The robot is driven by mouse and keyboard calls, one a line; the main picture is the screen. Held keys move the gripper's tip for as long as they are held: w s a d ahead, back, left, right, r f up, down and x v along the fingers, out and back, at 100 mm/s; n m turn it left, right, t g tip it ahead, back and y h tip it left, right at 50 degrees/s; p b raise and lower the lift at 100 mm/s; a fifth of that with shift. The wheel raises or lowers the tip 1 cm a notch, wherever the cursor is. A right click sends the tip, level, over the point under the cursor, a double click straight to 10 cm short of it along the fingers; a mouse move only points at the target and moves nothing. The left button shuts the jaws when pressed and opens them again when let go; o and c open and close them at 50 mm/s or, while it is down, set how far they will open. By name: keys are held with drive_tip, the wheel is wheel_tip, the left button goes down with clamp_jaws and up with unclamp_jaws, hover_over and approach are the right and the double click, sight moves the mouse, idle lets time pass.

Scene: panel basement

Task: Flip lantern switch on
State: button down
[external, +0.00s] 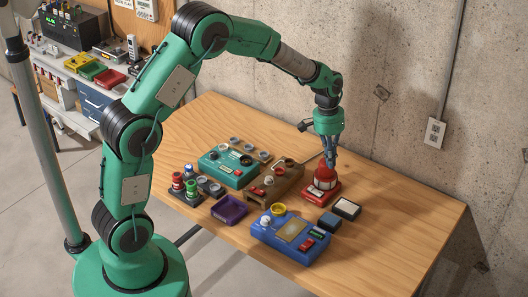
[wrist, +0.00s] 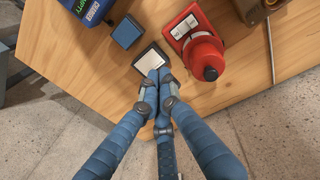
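The red lantern (external: 324,178) stands upright on a red base near the back right of the wooden table in the external view. In the wrist view the lantern (wrist: 204,54) is right of the fingertips, seen from above with a dark round top. A pale label (wrist: 184,27) is on its base. I cannot make out the switch clearly. My gripper (external: 331,168) points down just above and beside the lantern. In the wrist view my gripper's (wrist: 159,74) blue fingertips are together with nothing between them, apart from the lantern.
The table's right end (external: 420,220) is clear.

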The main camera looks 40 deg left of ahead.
drive_tip(key=shift+d+r, duration=0.15)
drive_tip(key=shift+r, duration=0.8)
drive_tip(key=shift+r, duration=0.1)
drive_tip(key=s+a+r+t+b, duration=0.1)
drive_tip(key=s+a+r+t, duration=0.1)
drive_tip(key=s+a+r, duration=0.55)
drive_tip(key=s+a+r+t+b, duration=0.1)
drive_tip(key=s+a+r, duration=0.4)
drive_tip(key=s+r, duration=0.55)
drive_tip(key=s+a+r+t+b, duration=0.1)
drive_tip(key=s+a, duration=0.3)
drive_tip(key=s, duration=0.6)
drive_tip(key=s+a+r+t+y+b, duration=0.1)
drive_tip(key=s+a, duration=0.3)
drive_tip(key=s, duration=0.6)
drive_tip(key=shift+s+a+t+y, duration=0.25)
drive_tip(key=shift+s+t+y, duration=0.05)
drive_tip(key=c, duration=2.5)
unclamp_jaws()
